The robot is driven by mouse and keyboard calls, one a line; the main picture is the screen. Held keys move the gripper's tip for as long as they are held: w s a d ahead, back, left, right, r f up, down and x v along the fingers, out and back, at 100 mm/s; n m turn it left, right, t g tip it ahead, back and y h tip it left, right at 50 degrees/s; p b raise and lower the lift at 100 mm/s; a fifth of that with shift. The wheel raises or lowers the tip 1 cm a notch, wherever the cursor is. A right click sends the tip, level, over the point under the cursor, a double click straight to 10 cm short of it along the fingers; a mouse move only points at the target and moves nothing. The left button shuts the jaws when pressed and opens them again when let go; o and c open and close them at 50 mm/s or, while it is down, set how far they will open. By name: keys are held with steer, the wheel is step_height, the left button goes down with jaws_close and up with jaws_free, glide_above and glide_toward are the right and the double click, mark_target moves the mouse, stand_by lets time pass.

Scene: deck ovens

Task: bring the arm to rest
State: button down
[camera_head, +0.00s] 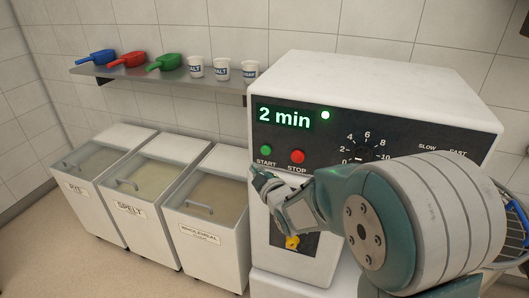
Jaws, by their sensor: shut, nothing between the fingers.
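My gripper (262,183) is shut and empty. It is raised in front of the white machine (375,85), with its fingertips just below and left of the green START button (266,150) in the picture. I cannot tell whether the fingertips touch the machine's front. My arm fills the lower right and hides part of the machine's panel. The display (284,116) reads "2 min", and a green light (325,115) is lit beside it. The red STOP button (297,157) and the dial (362,152) show above the gripper and arm.
Bins labelled RYE (75,188), SPELT (129,209) and WHOLEMEAL (200,234) stand at the left. A wall shelf (170,78) holds blue, red and green scoops and three labelled cups. A yellow knob (292,242) sits low on the machine. Floor is clear at lower left.

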stand_by(0.3)
steer(key=s+d+r+m+g+h, duration=0.2)
steer(key=s+d+m+h, duration=0.15)
steer(key=s+d, duration=0.2)
steer(key=s+d+r+m+g+h, duration=0.1)
steer(key=s+d+r+m+h, duration=0.25)
steer(key=d, duration=0.25)
steer(key=s+d+m+g, duration=0.2)
steer(key=s+m+g, duration=0.1)
steer(key=s, duration=0.8)
steer(key=s+d+f+m+g, duration=0.1)
steer(key=s+d+m+g, duration=0.2)
steer(key=s, duration=0.9)
steer(key=shift+d+f+m+g+h, duration=0.2)
steer(key=shift+d+m+g+h, duration=0.15)
steer(key=shift+m, duration=0.65)
steer(key=shift+w, duration=0.1)
stand_by(1.5)
